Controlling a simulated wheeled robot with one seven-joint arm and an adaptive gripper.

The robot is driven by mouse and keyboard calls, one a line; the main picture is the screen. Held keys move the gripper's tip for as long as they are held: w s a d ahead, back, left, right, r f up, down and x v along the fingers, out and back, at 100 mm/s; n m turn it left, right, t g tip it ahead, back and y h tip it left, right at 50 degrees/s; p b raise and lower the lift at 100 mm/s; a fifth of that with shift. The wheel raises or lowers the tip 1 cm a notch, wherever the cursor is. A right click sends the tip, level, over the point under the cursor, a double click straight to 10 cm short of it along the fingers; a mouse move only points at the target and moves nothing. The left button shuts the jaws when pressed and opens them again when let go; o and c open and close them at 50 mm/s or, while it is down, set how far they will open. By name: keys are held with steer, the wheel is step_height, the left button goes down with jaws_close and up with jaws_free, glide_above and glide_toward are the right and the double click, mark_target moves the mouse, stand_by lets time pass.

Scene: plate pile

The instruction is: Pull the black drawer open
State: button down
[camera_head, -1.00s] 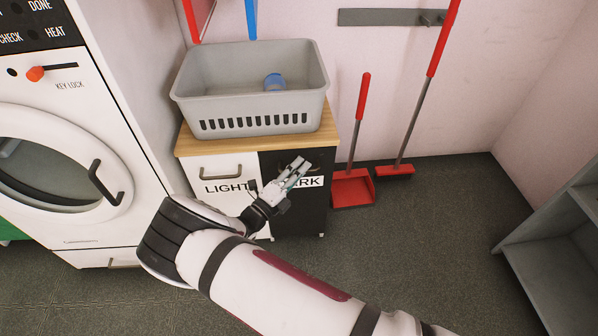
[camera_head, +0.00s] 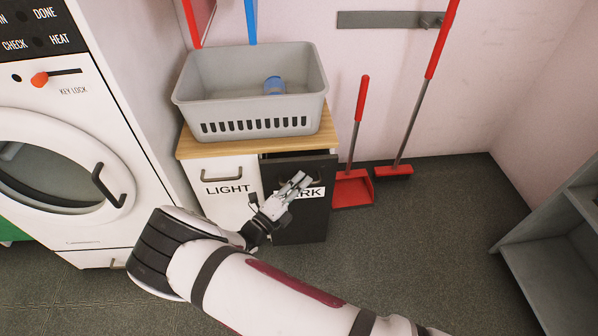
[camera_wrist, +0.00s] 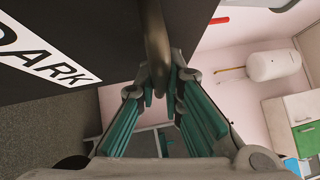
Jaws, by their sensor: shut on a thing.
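The black drawer (camera_head: 309,222), labelled DARK, is in the small cabinet and stands partly open, its front forward of the white drawer. A dark gap shows along its top edge. My gripper (camera_head: 300,182) is at the drawer front, shut on the drawer's handle. In the wrist view the curved metal handle (camera_wrist: 156,45) passes between the teal-padded fingers of my gripper (camera_wrist: 168,95). The black front with its DARK label also shows there (camera_wrist: 95,35). In the head view my fingers cover most of the handle.
The white LIGHT drawer (camera_head: 226,200) beside it is closed. A grey basket (camera_head: 250,105) with a blue item (camera_head: 274,86) stands on the wooden top (camera_head: 200,148). A washing machine (camera_head: 85,130) is at left. A red dustpan (camera_head: 352,188) and broom (camera_head: 394,170) are at right.

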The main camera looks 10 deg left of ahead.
steer(key=s+d+p, duration=0.2)
steer(key=s+d, duration=0.1)
steer(key=s, duration=0.9)
steer(key=s+d+p, duration=0.2)
steer(key=s+d, duration=0.1)
steer(key=s, duration=0.9)
steer(key=shift+s+d+p, duration=0.25)
steer(key=shift+s+p, duration=0.1)
steer(key=shift+p, duration=0.05)
steer(key=c, duration=1.7)
jaws_free()
steer(key=v, duration=0.7)
steer(key=shift+s+a, duration=0.15)
steer(key=shift+s, duration=0.05)
steer(key=shift+s, duration=0.1)
